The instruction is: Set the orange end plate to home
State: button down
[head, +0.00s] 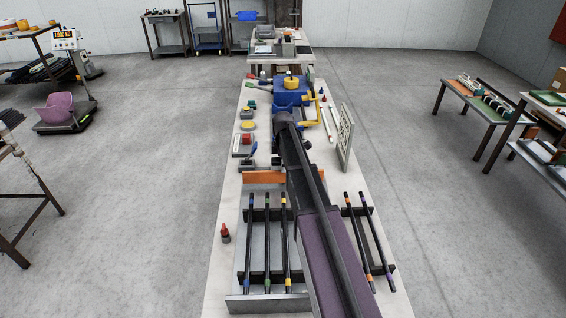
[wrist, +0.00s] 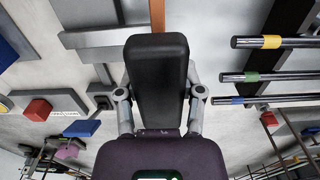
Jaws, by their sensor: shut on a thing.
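The orange end plate (head: 263,177) stands across the bench just beyond the left-hand rod rack in the head view; my arm covers its right part. In the wrist view an orange strip, seen narrow and edge-on (wrist: 157,14), runs from the top edge down to my fingertips. My gripper (wrist: 157,42) has its dark fingers together at that strip, shut on the plate. The exact contact is hidden behind the fingers.
Banded black rods (head: 267,240) lie on a rack left of my arm; more rods (head: 376,240) lie to its right. A blue machine (head: 290,92) with a yellow handle and an upright white panel (head: 346,137) stand farther back. A red-topped bottle (head: 225,233) stands near the left edge.

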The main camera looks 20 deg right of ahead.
jog(key=s+a, duration=0.2)
jog(key=s, duration=0.5)
jog(key=shift+s+a, duration=0.2)
jog(key=c, duration=0.5)
grip_release()
jog(key=shift+w, duration=0.1)
jog(key=shift+w+d, duration=0.1)
jog(key=shift+w, duration=0.05)
